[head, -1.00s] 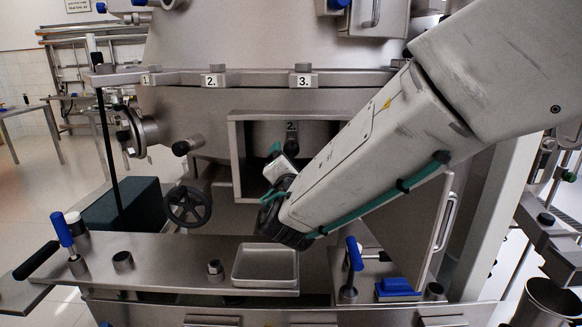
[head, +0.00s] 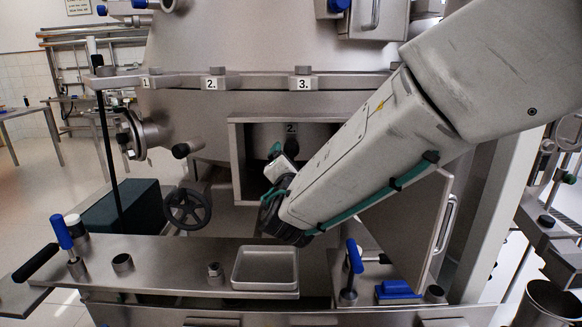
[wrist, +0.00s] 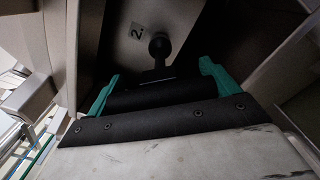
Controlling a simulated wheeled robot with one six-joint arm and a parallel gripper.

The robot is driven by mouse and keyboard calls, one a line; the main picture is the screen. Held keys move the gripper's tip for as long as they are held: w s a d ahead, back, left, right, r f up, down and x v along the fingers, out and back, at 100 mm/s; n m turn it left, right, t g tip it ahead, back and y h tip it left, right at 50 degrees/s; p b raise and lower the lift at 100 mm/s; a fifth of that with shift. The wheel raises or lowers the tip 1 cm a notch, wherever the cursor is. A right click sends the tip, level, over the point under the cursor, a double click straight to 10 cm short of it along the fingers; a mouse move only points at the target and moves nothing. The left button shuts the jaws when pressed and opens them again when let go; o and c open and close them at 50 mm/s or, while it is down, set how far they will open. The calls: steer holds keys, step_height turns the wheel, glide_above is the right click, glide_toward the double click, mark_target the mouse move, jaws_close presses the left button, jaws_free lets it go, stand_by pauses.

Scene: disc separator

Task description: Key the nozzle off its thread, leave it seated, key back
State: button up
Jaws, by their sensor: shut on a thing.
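My gripper (head: 278,170) reaches into the open recess under the number 2 plate. In the wrist view its teal fingers (wrist: 160,73) stand at either end of a black crossbar, which I take to be the key (wrist: 150,97); the gripper is shut on it. A short dark stem runs from the bar towards a round dark piece (wrist: 159,44) beside the "2." label, probably the nozzle. It also shows as a dark knob in the head view (head: 296,146). I cannot tell whether key and nozzle touch, and the thread is hidden.
The recess (head: 238,170) has steel walls close around the gripper, with an open door (head: 437,230) at right. Below is a steel shelf (head: 180,262) with an empty tray (head: 265,266). Blue-handled clamps (head: 62,234) (head: 354,258) stand on both sides. A black handwheel (head: 187,207) is at left.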

steer(key=shift+w, duration=0.55)
steer(key=shift+n, duration=0.6)
steer(key=n, duration=0.4)
steer(key=shift+s, duration=0.1)
steer(key=c, duration=0.6)
steer(key=shift+o, duration=0.2)
steer(key=shift+n, duration=0.8)
steer(key=shift+n, duration=0.8)
steer(key=n, duration=0.5)
steer(key=shift+s, duration=0.1)
